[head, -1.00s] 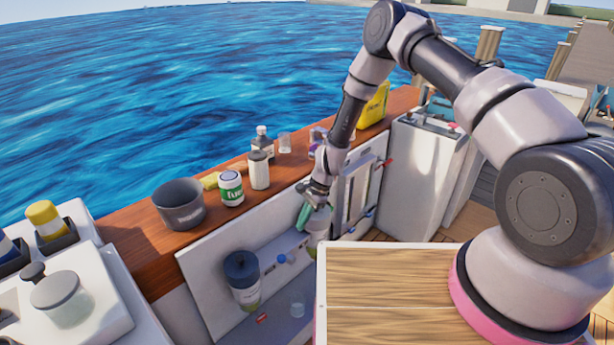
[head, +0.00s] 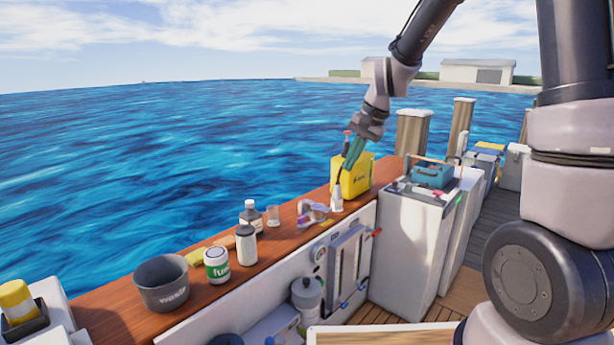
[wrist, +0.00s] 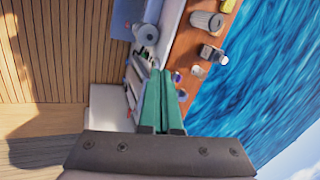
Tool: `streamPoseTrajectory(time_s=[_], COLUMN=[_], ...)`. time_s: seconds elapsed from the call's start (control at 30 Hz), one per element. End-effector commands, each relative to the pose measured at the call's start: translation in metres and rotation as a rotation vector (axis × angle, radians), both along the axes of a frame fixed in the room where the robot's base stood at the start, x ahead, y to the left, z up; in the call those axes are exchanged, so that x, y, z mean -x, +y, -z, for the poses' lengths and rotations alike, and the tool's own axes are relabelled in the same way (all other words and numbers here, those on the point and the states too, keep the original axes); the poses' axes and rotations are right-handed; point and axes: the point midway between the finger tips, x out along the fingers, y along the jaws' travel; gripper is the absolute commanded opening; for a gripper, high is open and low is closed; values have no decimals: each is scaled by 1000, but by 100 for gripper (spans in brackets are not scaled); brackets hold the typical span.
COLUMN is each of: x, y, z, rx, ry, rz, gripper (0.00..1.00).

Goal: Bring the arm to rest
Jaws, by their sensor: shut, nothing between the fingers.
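My gripper (head: 352,158) hangs from the raised arm at the upper middle of the head view, its teal fingers pointing down in front of the yellow container. In the wrist view my gripper (wrist: 158,80) shows its two teal fingers pressed together with nothing between them. In the head view the fingertips overlap the area above a small white-topped bottle (head: 336,200) on the wooden ledge; I cannot tell the exact gap. My arm is lifted above the ledge.
The wooden ledge (head: 118,318) carries a grey waste bucket (head: 165,290), a fuel jar (head: 217,270), bottles and a yellow container (head: 357,180). A white cabinet (head: 410,240) with a teal box (head: 432,176) stands right. Open water lies behind.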

Motion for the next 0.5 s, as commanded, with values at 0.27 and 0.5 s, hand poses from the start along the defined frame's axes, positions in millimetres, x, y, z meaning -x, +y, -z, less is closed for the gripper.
streamPoseTrajectory(time_s=[0.27, 0.5], x=[71, 145], y=[-62, -105], z=[-95, -140], rx=[68, 136], ry=[-177, -310], rz=[-34, -50], gripper=[0, 0])
